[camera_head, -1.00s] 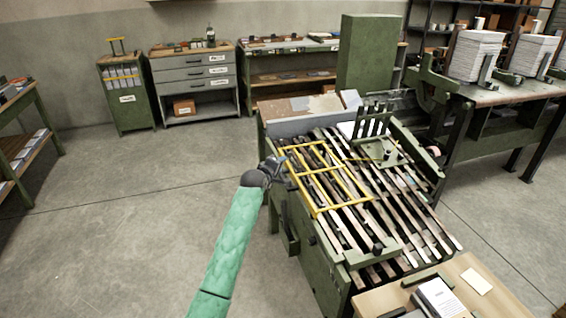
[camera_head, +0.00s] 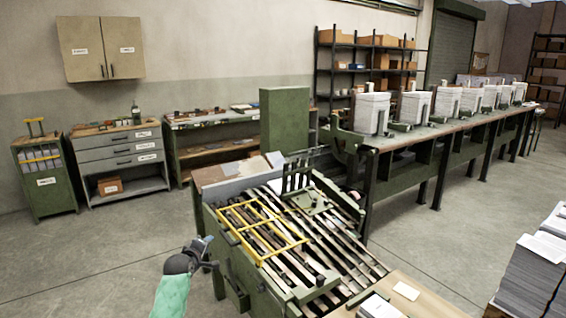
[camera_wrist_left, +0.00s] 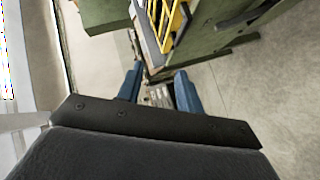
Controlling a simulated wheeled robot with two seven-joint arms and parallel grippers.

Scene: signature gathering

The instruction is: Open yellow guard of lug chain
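The yellow guard (camera_head: 283,251) is a barred frame lying low over the slats of the lug chain (camera_head: 335,245), on the left part of the green machine. Its yellow bars also show at the top of the left wrist view (camera_wrist_left: 177,22). My left gripper (camera_head: 207,242) is beside the machine's left side, just outside the guard's left edge and apart from it. In the left wrist view its two blue fingers (camera_wrist_left: 158,88) are spread with nothing held between them. My right gripper is not in view.
The green machine body (camera_head: 235,262) stands close on the gripper's right. A wooden table (camera_head: 425,297) with papers adjoins its near end. A long bench (camera_head: 440,130) with paper stacks runs behind on the right. The floor left of the machine is clear.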

